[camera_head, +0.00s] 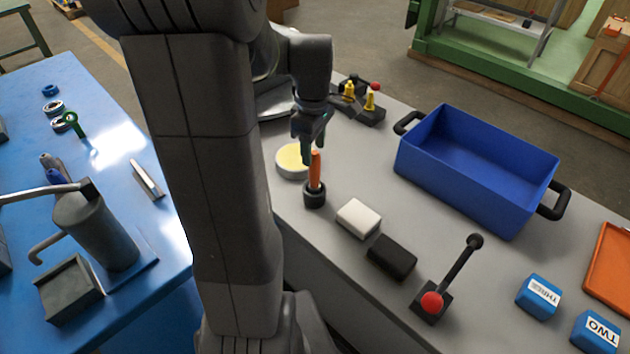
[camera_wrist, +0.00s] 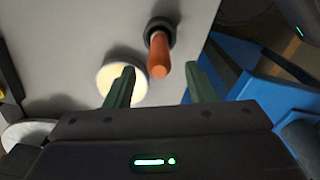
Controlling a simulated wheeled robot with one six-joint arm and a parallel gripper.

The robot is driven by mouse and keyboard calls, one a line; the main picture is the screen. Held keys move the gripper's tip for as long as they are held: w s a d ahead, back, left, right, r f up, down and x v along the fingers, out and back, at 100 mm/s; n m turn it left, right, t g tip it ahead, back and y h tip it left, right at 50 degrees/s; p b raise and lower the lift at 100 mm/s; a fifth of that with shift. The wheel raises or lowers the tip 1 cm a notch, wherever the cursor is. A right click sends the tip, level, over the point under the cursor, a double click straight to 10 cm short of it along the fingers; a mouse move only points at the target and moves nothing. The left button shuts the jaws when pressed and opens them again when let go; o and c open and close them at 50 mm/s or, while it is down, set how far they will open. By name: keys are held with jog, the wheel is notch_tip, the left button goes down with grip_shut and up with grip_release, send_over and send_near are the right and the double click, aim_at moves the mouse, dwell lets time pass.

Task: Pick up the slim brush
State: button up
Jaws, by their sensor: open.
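The slim brush (camera_head: 316,166) has an orange handle and stands upright in a dark round holder (camera_head: 314,196) on the grey table. In the wrist view the brush (camera_wrist: 158,62) points up toward the camera, with the holder (camera_wrist: 160,27) around its far end. My gripper (camera_head: 308,155) is beside and slightly behind the brush top in the head view. In the wrist view my gripper (camera_wrist: 157,82) is open, with one finger on each side of the brush handle tip. I cannot tell whether either finger touches it. The brush's lower end is hidden in the holder.
A round tin with a pale yellow top (camera_head: 291,160) stands close behind the holder. A white block (camera_head: 358,218) and a black block (camera_head: 391,257) lie in front to the right.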

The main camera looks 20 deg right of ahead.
aim_at(314, 164)
jog(key=shift+f, duration=2.8)
jog(key=shift+c, duration=0.4)
grip_shut()
